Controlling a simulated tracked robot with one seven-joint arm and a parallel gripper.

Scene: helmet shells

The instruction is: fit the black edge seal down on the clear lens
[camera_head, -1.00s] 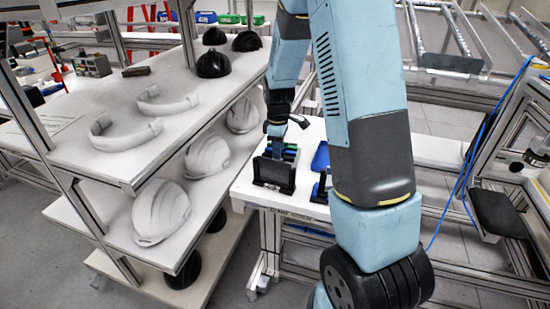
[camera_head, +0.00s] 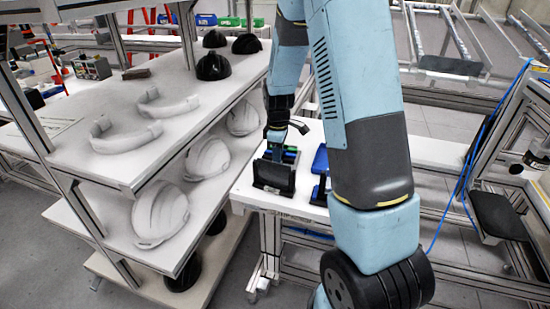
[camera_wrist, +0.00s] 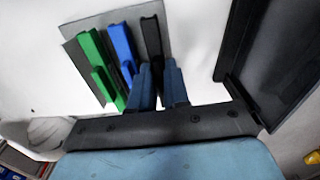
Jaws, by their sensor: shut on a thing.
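The black edge seal (camera_wrist: 151,36) looks like a narrow black strip in the wrist view, beside a blue and a green strip on a grey plate. My gripper (camera_wrist: 159,72) has its two blue fingers closed on the near end of this black strip. In the head view my gripper (camera_head: 277,146) is low at the small table, just behind a dark upright panel; the seal cannot be made out there. I cannot pick out a clear lens for certain in either view.
The dark panel (camera_head: 273,177) stands at the table's front edge and shows at the right of the wrist view (camera_wrist: 270,60). The blue strip (camera_wrist: 122,45) and green strip (camera_wrist: 96,62) are close left of my fingers. A shelf (camera_head: 115,170) with white helmets stands left.

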